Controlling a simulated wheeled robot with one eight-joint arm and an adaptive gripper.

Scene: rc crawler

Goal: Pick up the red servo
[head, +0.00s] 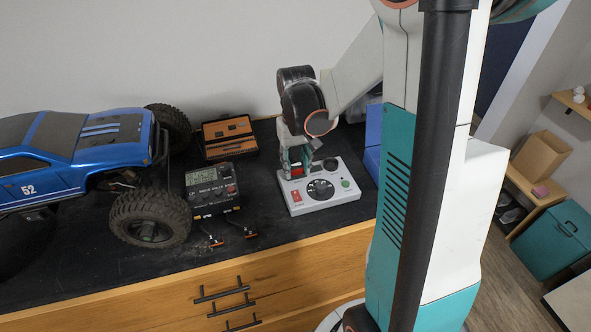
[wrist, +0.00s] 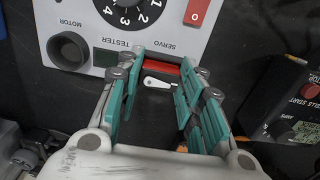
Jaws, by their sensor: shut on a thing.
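The red servo (wrist: 165,68) shows in the wrist view as a red block between my fingertips, beside the edge of the servo tester (wrist: 88,16). A white horn (wrist: 157,83) shows just below it in that view. My gripper (wrist: 160,76) is shut on the servo, with a green-padded finger on each side. In the head view my gripper (head: 296,171) points down at the back left of the tester (head: 342,192), and a bit of red shows between its fingers. The fingers hide part of the servo. I cannot tell whether it touches the table.
A blue RC crawler (head: 75,150) with big black tyres stands at the left. A dark charger (head: 212,188) with leads lies left of the tester. An open black and orange case (head: 228,137) is behind it. A blue box (head: 372,140) stands right of the tester.

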